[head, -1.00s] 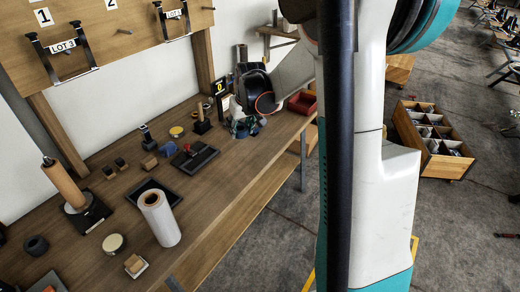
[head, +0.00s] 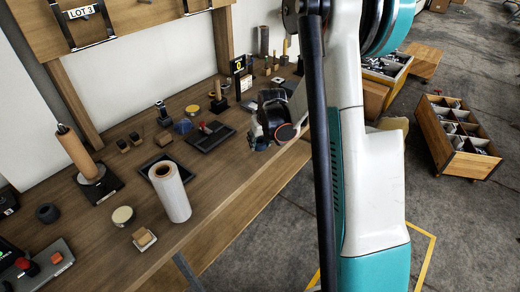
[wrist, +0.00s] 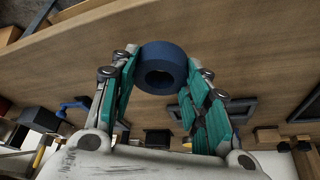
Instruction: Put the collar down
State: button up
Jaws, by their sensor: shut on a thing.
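The collar (wrist: 163,52), a thick dark blue ring, is in the wrist view between the fingertips of my gripper (wrist: 163,74). The teal-sided fingers press on it from left and right, and its hole faces the camera. The wooden bench surface is behind it; I cannot tell how high it is above the bench. In the head view my gripper (head: 258,138) is over the front edge of the bench (head: 215,190), partly hidden by my arm. The collar cannot be made out clearly there.
Bare wood lies along the front edge. A compartmented crate (head: 440,135) is on the floor at right.

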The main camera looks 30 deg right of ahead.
aim_at(260, 154)
jog(key=shift+f+b, duration=0.5)
jog(key=shift+f, duration=1.2)
jog(key=shift+f, duration=0.2)
jog(key=o, duration=1.1)
jog(key=shift+c, duration=0.2)
jog(key=shift+r, duration=0.15)
jog(key=p+v, duration=0.4)
jog(key=v, duration=0.8)
jog(key=shift+w, duration=0.1)
